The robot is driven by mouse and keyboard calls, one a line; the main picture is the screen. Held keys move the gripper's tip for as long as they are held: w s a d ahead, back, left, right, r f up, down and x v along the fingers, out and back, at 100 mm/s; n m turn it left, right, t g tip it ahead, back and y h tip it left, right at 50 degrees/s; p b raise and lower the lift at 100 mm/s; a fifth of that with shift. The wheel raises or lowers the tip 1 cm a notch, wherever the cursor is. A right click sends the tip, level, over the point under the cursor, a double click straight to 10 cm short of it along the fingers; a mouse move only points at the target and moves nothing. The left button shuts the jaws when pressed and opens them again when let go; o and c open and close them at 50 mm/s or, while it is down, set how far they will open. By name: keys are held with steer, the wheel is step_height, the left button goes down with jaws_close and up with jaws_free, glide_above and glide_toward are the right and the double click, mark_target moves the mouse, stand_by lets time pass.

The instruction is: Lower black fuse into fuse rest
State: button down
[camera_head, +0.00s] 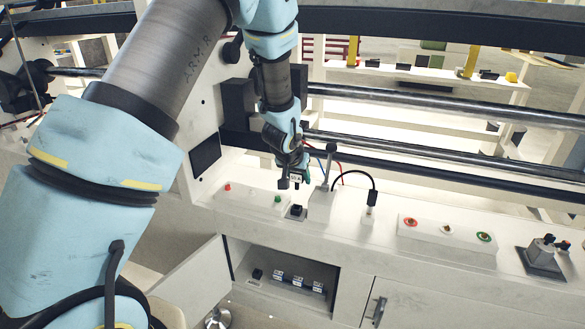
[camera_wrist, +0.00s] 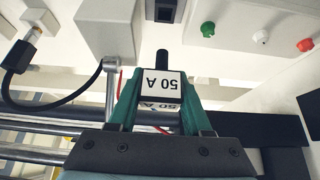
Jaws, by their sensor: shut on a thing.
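The fuse (camera_wrist: 161,84) has a white face marked "50 A" and a black end pointing up in the wrist view. My gripper (camera_wrist: 158,92) is shut on it, with one teal finger on each side. In the head view my gripper (camera_head: 292,178) holds the fuse (camera_head: 296,180) above the white console. The fuse rest (camera_head: 297,211) is a small black block on a grey plate just below the gripper. It also shows in the wrist view as a dark socket (camera_wrist: 166,10) at the top edge, partly cut off and apart from the fuse.
A white post (camera_head: 322,203) and black cable (camera_head: 372,195) stand right of the rest. A button panel (camera_head: 447,240) lies further right. Below, an open cabinet (camera_head: 232,262) holds several fuses (camera_head: 298,282). Metal rollers (camera_head: 440,105) run behind the console.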

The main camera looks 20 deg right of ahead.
steer(key=shift+w, duration=0.1)
stand_by(0.3)
steer(key=shift+f+b, duration=2.45)
steer(key=shift+f, duration=0.45)
steer(key=shift+f+b, duration=1.4)
steer(key=shift+f, duration=0.1)
steer(key=shift+c, duration=1.3)
jaws_free()
steer(key=v, duration=1.1)
steer(key=shift+b, duration=0.4)
